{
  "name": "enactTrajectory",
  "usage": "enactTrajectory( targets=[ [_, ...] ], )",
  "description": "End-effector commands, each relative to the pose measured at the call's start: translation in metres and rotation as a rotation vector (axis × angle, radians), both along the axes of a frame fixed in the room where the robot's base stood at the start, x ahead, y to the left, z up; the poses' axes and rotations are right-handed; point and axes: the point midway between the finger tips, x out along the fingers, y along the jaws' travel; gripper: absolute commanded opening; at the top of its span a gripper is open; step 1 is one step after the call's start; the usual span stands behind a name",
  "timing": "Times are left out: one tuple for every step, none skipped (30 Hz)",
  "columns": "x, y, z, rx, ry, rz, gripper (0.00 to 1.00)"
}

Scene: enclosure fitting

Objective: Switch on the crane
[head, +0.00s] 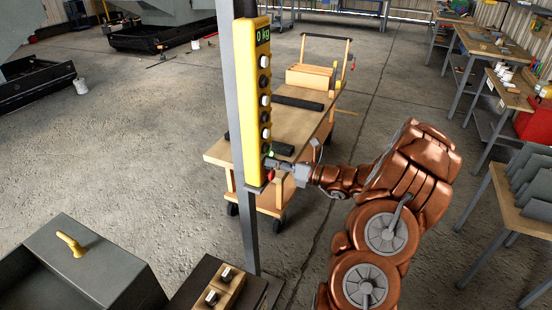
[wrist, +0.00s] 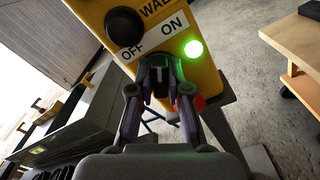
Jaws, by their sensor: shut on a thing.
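The yellow crane control box (head: 251,100) is fixed to a grey upright post and has a column of black and white buttons. Its top display reads "0 kg". In the wrist view the lower part of the box (wrist: 205,75) shows OFF and ON labels and a lit green lamp (wrist: 194,48). My gripper (head: 277,163) is at the lower right side of the box. In the wrist view my gripper (wrist: 160,75) is shut on a dark switch handle (wrist: 159,88) just below the labels. A red part (wrist: 200,103) shows partly behind the right finger.
A wooden cart (head: 225,152) stands behind the post. Workbenches (head: 490,40) line the right. Open floor lies to the left.

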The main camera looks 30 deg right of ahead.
Motion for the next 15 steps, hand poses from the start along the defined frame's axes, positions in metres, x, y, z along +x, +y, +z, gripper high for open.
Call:
enactTrajectory(
  targets=[
    [0.0003,-0.0016,0.0002,0.004,0.004,-0.004,0.0],
    [0.0003,-0.0016,-0.0002,0.005,0.005,-0.004,0.0],
    [0.0002,-0.0017,-0.0006,0.006,0.006,-0.005,0.0],
    [0.0002,-0.0017,-0.0009,0.006,0.006,-0.005,0.0],
    [0.0002,-0.0017,-0.0009,0.006,0.006,-0.005,0.0],
    [0.0002,-0.0017,-0.001,0.006,0.006,-0.005,0.0],
    [0.0001,-0.0018,-0.001,0.006,0.006,-0.005,0.0],
    [0.0001,-0.0018,-0.001,0.006,0.006,-0.005,0.0],
    [0.0002,-0.0018,-0.0011,0.006,0.006,-0.005,0.0],
    [0.0002,-0.0018,-0.0011,0.006,0.006,-0.005,0.0],
    [0.0002,-0.0018,-0.0011,0.006,0.006,-0.005,0.19],
    [0.0001,-0.0019,-0.0012,0.006,0.006,-0.005,0.23],
    [0.0002,-0.0018,-0.0012,0.006,0.006,-0.005,0.26],
    [0.0002,-0.0017,-0.0011,0.006,0.006,-0.005,0.29],
    [0.0002,-0.0014,-0.0011,0.006,0.005,-0.004,0.33]
  ],
)
